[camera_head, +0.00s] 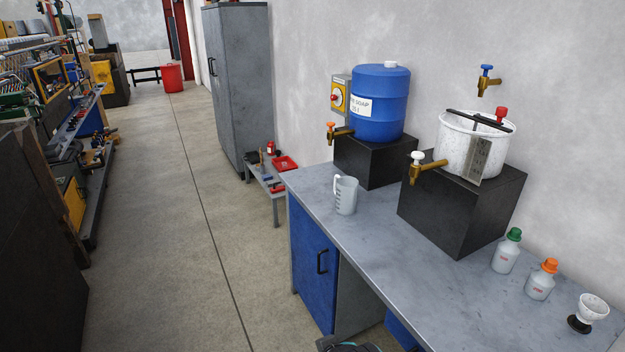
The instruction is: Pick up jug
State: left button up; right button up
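A translucent jug (346,197) with dark measuring marks stands upright on the grey workbench (318,182), near its far left end. Its handle points to the left. It stands in front of a black block that carries a blue barrel, with bare bench around it. Neither gripper can be seen in the head view.
The blue barrel (379,104) has a tap. A white bucket (472,143) with a tap sits on a second black block (452,219). Two bottles (505,254) and a small white cup-like piece (592,308) stand at the right. The floor (180,230) left of the bench is clear.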

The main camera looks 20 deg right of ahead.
aim_at(345, 188)
jog(key=i+j+z, duration=0.15)
jog(key=i+z, duration=0.15)
jog(key=i, duration=0.65)
jog(key=i+l+z, duration=0.1)
jog(key=z, duration=0.35)
jog(key=i+z, duration=0.45)
jog(key=i+j+z, duration=0.1)
jog(key=z, duration=0.35)
